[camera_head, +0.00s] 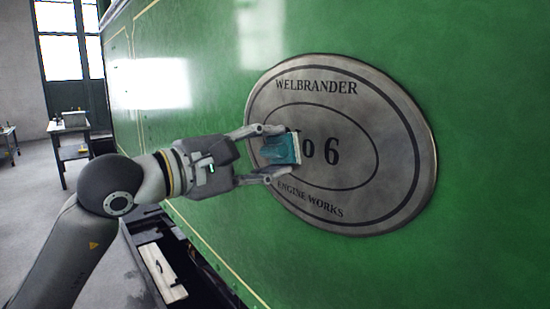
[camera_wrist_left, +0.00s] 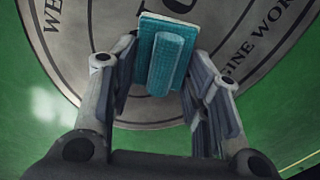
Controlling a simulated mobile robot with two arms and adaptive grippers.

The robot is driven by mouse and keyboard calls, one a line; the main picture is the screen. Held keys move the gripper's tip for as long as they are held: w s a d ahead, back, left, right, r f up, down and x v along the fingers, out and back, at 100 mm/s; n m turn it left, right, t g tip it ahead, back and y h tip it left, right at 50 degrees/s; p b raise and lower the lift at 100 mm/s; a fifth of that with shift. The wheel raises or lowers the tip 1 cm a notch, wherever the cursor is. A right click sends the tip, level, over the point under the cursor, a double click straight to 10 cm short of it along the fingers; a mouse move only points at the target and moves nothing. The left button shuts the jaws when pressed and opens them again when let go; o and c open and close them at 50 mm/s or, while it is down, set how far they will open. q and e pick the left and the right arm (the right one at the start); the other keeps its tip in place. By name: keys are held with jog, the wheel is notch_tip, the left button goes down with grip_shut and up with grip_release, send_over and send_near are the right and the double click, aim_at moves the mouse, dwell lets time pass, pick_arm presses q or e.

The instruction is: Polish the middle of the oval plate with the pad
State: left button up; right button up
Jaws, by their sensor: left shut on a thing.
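The oval plate (camera_head: 395,135) is grey metal with dark lettering, "WELBRANDER", "ENGINE WORKS" and a "6" in the middle. It is fixed on the green tram side and also fills much of the left wrist view (camera_wrist_left: 95,25). My left gripper (camera_head: 283,154) is shut on the pad (camera_head: 281,149), a teal block with a pale face towards the plate. The pad is in front of the left part of the inner oval and hides some lettering beside the "6". In the left wrist view the pad (camera_wrist_left: 166,55) sits between the fingers. I cannot tell whether it touches the plate.
The green tram side (camera_head: 220,90) surrounds the plate, with shiny reflections and thin yellow lines. A low step with a pale board (camera_head: 161,273) lies below left. A small table (camera_head: 68,135) stands far left, by a tall window (camera_head: 60,55). Floor between is clear.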

pick_arm(q)
jog(key=shift+w+a, duration=0.15)
jog(key=shift+w, duration=0.1)
jog(key=shift+s+a+f+b, duration=0.1)
jog(key=shift+s+a+b, duration=0.25)
jog(key=shift+a+b, duration=0.1)
jog(key=b+v, duration=0.1)
jog(key=v, duration=0.2)
jog(key=shift+s+a+b, duration=0.1)
jog(key=shift+a+b, duration=0.15)
jog(key=shift+b, duration=0.1)
jog(key=shift+s+a, duration=0.35)
jog(key=shift+a, duration=0.1)
jog(key=shift+s+a, duration=0.1)
pick_arm(e)
jog(key=f, duration=0.3)
jog(key=shift+a, duration=0.35)
jog(key=shift+f, duration=0.15)
